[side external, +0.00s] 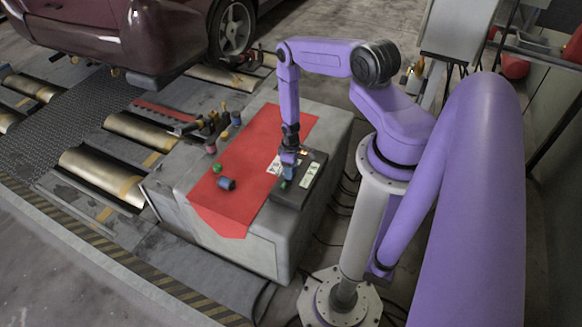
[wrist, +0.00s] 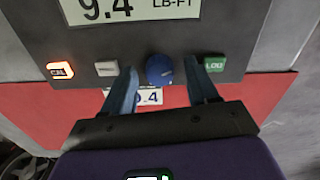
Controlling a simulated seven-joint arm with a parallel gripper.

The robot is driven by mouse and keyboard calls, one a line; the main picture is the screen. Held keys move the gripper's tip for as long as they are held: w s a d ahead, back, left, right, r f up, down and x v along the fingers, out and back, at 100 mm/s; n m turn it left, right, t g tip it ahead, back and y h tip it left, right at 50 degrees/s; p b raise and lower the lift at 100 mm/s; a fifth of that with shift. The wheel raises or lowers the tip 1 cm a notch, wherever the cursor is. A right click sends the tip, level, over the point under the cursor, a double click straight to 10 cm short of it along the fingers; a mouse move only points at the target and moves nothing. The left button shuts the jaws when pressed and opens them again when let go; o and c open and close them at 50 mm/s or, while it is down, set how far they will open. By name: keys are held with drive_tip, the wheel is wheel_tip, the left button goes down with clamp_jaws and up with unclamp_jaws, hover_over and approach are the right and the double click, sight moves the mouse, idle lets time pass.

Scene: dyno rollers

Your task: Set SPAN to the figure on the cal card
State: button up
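The dark control box (wrist: 235,35) fills the top of the wrist view. A blue knob (wrist: 160,70) on it sits between the fingers of my gripper (wrist: 159,74), which is open with a gap visible on both sides. A pale readout plate (wrist: 130,8) on the box reads "9.4 LB-FT", cut by the frame's top. A white card (wrist: 150,96) lies on the red cloth just below the box; its figure is partly hidden by a finger, only ".4" being clear. In the side view my gripper (side external: 288,180) points down over the box (side external: 290,197).
A lit amber CAL button (wrist: 60,70), a pale button (wrist: 106,68) and a green button (wrist: 214,64) flank the knob. Small coloured-topped parts (side external: 211,132) stand at the cloth's far-left edge.

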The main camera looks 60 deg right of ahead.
wheel_tip(320, 180, up, 18)
drive_tip(key=shift+f, duration=0.25)
idle(0.6)
drive_tip(key=w+a+r+n, duration=0.2)
drive_tip(key=a+r+n, duration=0.1)
drive_tip(key=a+r, duration=0.7)
drive_tip(key=w+a+r+n, duration=0.2)
drive_tip(key=a+r, duration=0.7)
drive_tip(key=s+a+r+n, duration=0.3)
drive_tip(key=s+a+r, duration=0.5)
drive_tip(key=s+r+n, duration=0.1)
drive_tip(key=s+r, duration=0.2)
drive_tip(key=s, duration=0.4)
drive_tip(key=s+r+n, duration=0.2)
drive_tip(key=s+r, duration=0.2)
drive_tip(key=s, duration=0.3)
drive_tip(key=shift+a+r, duration=0.15)
drive_tip(key=shift+a, duration=0.25)
